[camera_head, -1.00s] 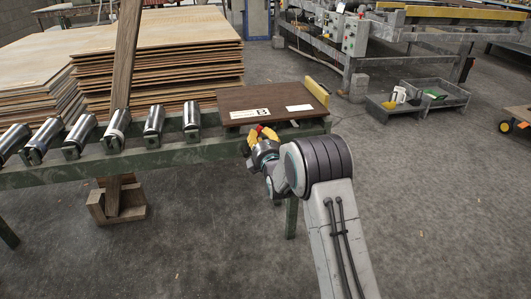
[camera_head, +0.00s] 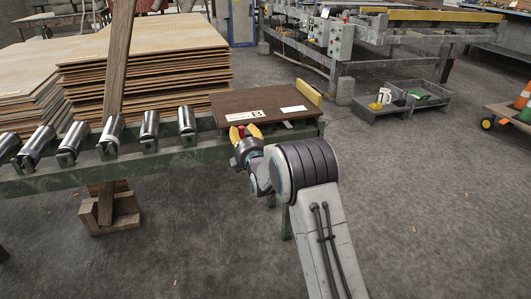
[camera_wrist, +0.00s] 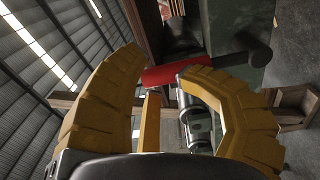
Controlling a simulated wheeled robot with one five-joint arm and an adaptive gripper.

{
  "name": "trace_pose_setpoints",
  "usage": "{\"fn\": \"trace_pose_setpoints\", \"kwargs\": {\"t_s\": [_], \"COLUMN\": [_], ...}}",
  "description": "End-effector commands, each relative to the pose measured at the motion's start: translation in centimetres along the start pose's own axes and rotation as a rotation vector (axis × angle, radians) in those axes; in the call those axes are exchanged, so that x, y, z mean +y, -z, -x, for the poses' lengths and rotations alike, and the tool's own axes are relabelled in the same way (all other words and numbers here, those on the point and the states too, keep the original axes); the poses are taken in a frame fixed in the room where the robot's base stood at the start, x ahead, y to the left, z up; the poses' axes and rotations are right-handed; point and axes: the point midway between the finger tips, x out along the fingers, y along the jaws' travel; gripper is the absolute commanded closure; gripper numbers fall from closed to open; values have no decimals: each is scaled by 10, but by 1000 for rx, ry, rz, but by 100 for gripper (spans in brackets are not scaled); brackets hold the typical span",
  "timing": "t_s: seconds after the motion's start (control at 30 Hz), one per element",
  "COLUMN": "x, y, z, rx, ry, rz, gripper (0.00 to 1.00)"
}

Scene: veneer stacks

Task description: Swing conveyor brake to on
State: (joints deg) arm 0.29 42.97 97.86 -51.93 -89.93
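The brake lever has a red grip (camera_wrist: 172,76) on a dark rod that runs right to a rounded dark end (camera_wrist: 259,49) in the wrist view. My gripper (camera_wrist: 160,66) has its two yellow fingers spread apart. The red grip lies across the gap at the fingertips, and the right fingertip overlaps its lower edge; I cannot tell whether they touch. In the head view my gripper (camera_head: 245,132) is at the front edge of the conveyor frame (camera_head: 170,160), with a bit of red (camera_head: 241,130) between its fingers. The rest of the lever is hidden there.
A brown board (camera_head: 265,101) marked B lies on the conveyor's right end, with steel rollers (camera_head: 150,125) left of it. Grey trays (camera_head: 385,111) sit on the floor.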

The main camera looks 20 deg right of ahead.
Motion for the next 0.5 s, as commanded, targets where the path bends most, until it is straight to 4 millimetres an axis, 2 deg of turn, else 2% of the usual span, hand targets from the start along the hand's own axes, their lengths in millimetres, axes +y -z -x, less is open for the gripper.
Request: {"fn": "trace_pose_setpoints", "kwargs": {"t_s": [0.03,0.5], "x": [1,-3], "y": [6,6], "z": [-1,3], "rx": [9,9], "ry": [-4,3], "rz": [-2,-1], "gripper": [56,56]}}
